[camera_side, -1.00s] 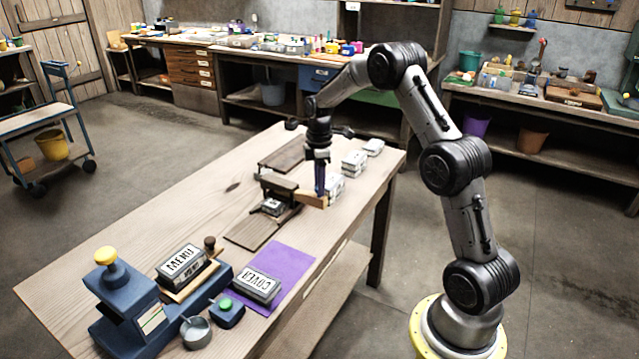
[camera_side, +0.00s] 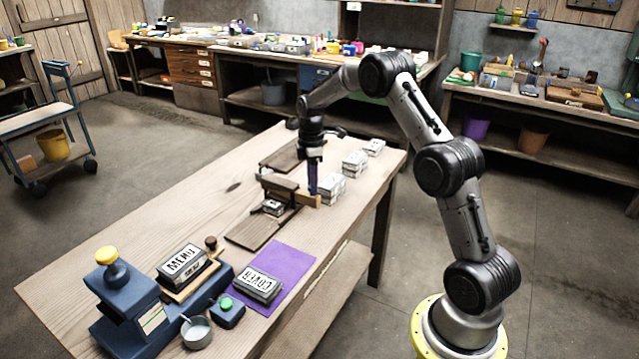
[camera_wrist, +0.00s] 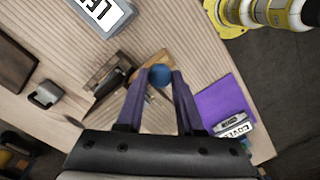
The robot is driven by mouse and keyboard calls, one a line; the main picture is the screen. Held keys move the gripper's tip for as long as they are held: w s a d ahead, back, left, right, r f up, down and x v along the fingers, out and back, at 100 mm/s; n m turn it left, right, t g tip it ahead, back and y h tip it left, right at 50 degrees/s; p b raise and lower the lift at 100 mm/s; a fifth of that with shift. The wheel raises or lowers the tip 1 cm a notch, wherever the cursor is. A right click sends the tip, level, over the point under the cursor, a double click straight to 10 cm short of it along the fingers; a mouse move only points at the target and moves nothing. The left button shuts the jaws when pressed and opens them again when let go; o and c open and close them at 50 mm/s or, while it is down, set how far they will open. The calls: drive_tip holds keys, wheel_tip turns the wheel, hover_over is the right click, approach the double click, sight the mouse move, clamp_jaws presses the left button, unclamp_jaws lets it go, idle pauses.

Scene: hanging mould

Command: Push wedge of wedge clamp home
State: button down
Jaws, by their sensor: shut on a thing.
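The wedge clamp (camera_side: 279,184) stands mid-table as dark wooden blocks, with a small metal-edged block (camera_side: 272,207) beside it. The pale wooden wedge (camera_side: 302,198) lies at the clamp's right side, partly behind my gripper (camera_side: 312,191). My gripper points straight down at the wedge's outer part. In the wrist view, its purple fingers (camera_wrist: 161,73) close around a blue ball-shaped piece (camera_wrist: 160,76) above the pale wood (camera_wrist: 150,62). Whether this piece is fixed to the wedge is hidden. The clamp (camera_wrist: 106,74) shows left of the fingers. How deep the wedge sits cannot be told.
Stacks of pale blocks (camera_side: 331,187) stand right of the clamp. Nearer are a purple mat (camera_side: 294,259) with a COVER block (camera_side: 257,285), a MENU block (camera_side: 182,262), and a blue press (camera_side: 128,318). The table's left part (camera_side: 150,220) is clear.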

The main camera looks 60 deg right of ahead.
sight(304, 192)
drive_tip(key=shift+w+r, duration=0.3)
drive_tip(key=shift+w, duration=0.55)
drive_tip(key=shift+w+r, duration=0.3)
drive_tip(key=shift+w, duration=0.5)
drive_tip(key=c, duration=0.9)
unclamp_jaws()
drive_tip(key=o, duration=0.4)
drive_tip(key=shift+s+f, duration=0.1)
drive_tip(key=shift+f, duration=0.15)
drive_tip(key=shift+s, duration=0.1)
wheel_tip(304, 192, up, 14)
drive_tip(key=shift+f, duration=0.1)
